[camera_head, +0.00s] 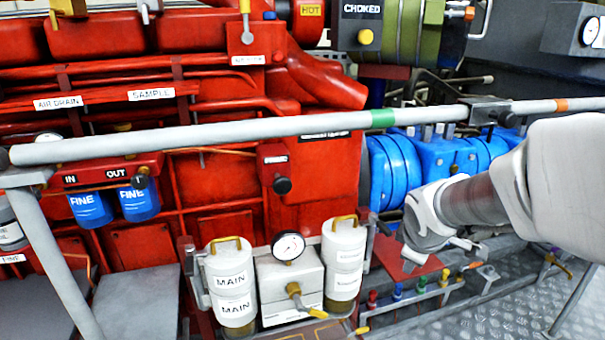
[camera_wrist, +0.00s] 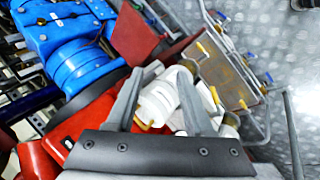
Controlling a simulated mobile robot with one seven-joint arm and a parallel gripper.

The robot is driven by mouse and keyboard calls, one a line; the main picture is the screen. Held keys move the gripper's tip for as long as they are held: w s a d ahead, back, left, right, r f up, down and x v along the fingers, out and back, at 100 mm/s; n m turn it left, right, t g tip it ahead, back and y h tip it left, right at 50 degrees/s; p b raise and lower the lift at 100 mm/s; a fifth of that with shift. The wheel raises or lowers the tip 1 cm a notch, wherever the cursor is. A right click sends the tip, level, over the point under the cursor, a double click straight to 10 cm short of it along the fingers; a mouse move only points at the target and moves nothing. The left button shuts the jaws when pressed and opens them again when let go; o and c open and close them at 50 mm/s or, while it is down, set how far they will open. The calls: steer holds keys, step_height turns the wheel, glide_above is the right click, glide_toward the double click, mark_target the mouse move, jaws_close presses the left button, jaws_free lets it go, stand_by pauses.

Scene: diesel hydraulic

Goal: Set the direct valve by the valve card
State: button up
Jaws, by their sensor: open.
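My gripper (camera_wrist: 158,100) is open and empty in the wrist view, with its two grey fingers apart. White canisters (camera_wrist: 158,103) show beyond and between the fingers, with a clear gap hard to judge. In the head view, a grey box (camera_head: 290,272) with a round gauge (camera_head: 288,246) and a yellow-handled valve (camera_head: 294,291) stands between the white canisters. A row of small valves (camera_head: 398,291) with red, blue, green and yellow tops stands to its right, below my wrist. I cannot tell which valve is the direct one. No valve card can be made out.
A grey rail (camera_head: 240,131) with green and orange bands crosses in front of the red engine (camera_head: 310,185). White MAIN canisters (camera_head: 230,270) stand left of the box. Blue machinery (camera_head: 435,152) is behind my arm. Patterned metal floor (camera_head: 520,300) is open at lower right.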

steer(key=w+f+n+y, duration=0.1)
steer(key=w+f+n, duration=0.35)
steer(key=f, duration=0.45)
steer(key=w+f+n+y+p, duration=0.1)
steer(key=w+f+n, duration=0.2)
steer(key=f+n, duration=0.4)
steer(key=w+f+n+y, duration=0.1)
steer(key=w+f+n, duration=0.3)
steer(key=f, duration=0.6)
steer(key=s+a+f+n+g+y, duration=0.1)
steer(key=s+a+f+n+y, duration=0.3)
steer(key=f, duration=0.5)
steer(key=s+a+f+n+g+y, duration=0.1)
steer(key=s+a+f+n, duration=0.25)
steer(key=s+f, duration=0.4)
steer(key=s+a+f+n+g+y, duration=0.25)
steer(key=s+f+n, duration=0.2)
steer(key=f, duration=0.45)
steer(key=shift+t, duration=0.35)
steer(key=b+x, duration=0.5)
steer(key=x, duration=1.1)
steer(key=shift+w+a+f, duration=0.1)
steer(key=shift+w+a, duration=0.05)
steer(key=shift+a, duration=0.05)
jaws_close()
